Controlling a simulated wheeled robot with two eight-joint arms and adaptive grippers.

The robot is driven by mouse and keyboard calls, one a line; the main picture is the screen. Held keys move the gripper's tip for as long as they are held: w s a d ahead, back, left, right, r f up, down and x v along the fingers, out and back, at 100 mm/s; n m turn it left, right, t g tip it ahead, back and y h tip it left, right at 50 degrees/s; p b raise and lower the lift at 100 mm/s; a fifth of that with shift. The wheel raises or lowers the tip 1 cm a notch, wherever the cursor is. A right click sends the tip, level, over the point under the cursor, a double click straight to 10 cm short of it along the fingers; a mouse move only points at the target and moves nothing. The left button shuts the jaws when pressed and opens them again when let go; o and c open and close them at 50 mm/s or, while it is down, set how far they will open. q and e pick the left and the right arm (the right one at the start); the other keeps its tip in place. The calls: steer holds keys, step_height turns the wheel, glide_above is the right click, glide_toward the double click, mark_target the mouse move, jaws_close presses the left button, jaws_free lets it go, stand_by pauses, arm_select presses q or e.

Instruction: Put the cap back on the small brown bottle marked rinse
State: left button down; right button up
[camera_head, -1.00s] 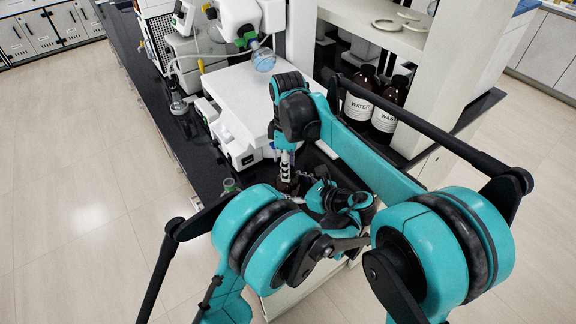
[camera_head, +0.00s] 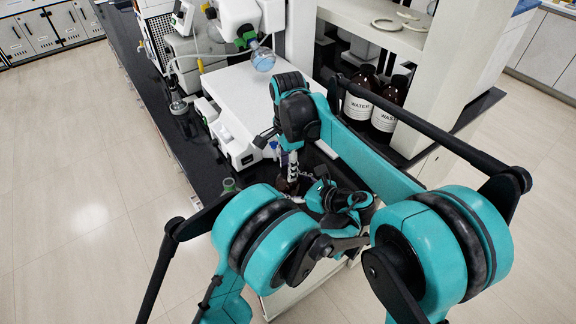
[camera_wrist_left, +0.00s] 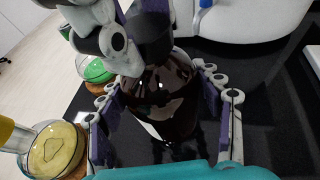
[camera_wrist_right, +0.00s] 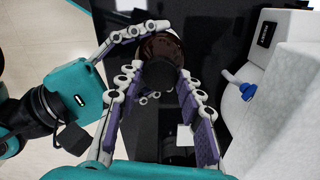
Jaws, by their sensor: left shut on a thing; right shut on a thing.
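The small brown bottle (camera_wrist_left: 165,100) stands upright between the fingers of my left gripper (camera_wrist_left: 165,118), which is shut on it. A strip of white label shows low on it; its writing is not readable. My right gripper (camera_wrist_right: 158,85) is shut on the black cap (camera_wrist_right: 158,73), right above the bottle. The cap also shows over the bottle's top in the left wrist view (camera_wrist_left: 152,38). Cap and bottle are in line, but I cannot tell whether the cap is seated on the neck. In the head view the bottle (camera_head: 289,187) is small and partly hidden by my arms.
A white instrument (camera_head: 245,95) stands just behind on the black bench (camera_head: 150,90). Large brown bottles marked water (camera_head: 359,106) and waste (camera_head: 386,118) stand at right under a shelf.

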steer(key=m, duration=0.8)
steer(key=o, duration=0.8)
step_height(320, 180, up, 12)
steer(key=shift+f, duration=0.1)
arm_select(q)
steer(key=shift+c, duration=1.3)
jaws_free()
